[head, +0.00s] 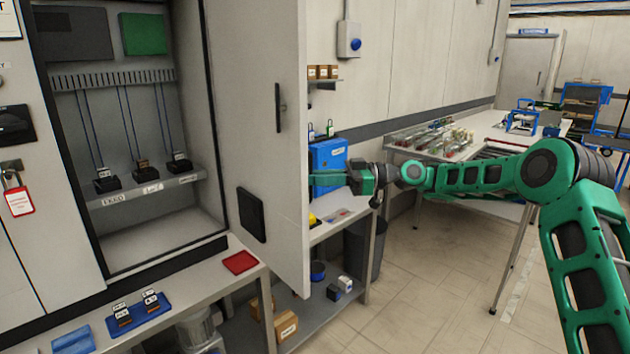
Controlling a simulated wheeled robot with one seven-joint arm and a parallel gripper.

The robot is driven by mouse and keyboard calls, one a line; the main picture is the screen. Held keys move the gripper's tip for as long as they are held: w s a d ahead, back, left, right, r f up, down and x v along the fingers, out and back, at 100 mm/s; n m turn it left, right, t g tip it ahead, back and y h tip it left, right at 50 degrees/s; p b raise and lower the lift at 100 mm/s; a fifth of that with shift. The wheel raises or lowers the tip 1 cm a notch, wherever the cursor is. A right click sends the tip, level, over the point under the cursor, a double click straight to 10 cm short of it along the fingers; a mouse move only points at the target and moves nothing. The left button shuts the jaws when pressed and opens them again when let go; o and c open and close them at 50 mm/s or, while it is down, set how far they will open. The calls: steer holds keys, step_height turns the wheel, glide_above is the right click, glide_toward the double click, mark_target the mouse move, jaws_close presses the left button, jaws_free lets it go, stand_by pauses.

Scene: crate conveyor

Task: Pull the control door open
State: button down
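The control door (262,60) is a tall pale grey panel. It stands swung out from the cabinet (165,235), whose inside is exposed on the left. A dark upright handle (279,108) is on the face turned to me, near the right edge. A black rectangular plate (252,215) sits lower on the same face. My gripper (318,179) is just right of the door's right edge, below handle height, pointing left. Its fingertips come right up to that edge in the picture; whether they touch it or reach behind it I cannot tell. Its finger gap is not clear.
A metal bench (205,290) runs below the cabinet, with a red tray (240,262) and a blue tray (140,318) on it. A blue box (328,158) stands behind my gripper. A white table (450,140) is at the back right. Floor at the lower right is open.

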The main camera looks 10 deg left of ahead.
steer(key=shift+w+d+r+g, duration=0.15)
steer(key=shift+w+g, duration=0.15)
steer(key=shift+w, duration=0.45)
steer(key=c, duration=1.8)
jaws_free()
steer(key=shift+o, duration=0.2)
steer(key=shift+d, duration=0.15)
steer(key=shift+d+f, duration=0.1)
steer(key=shift+f, duration=0.1)
steer(key=v, duration=1)
steer(key=shift+w+d, duration=0.25)
steer(key=shift+d, duration=0.05)
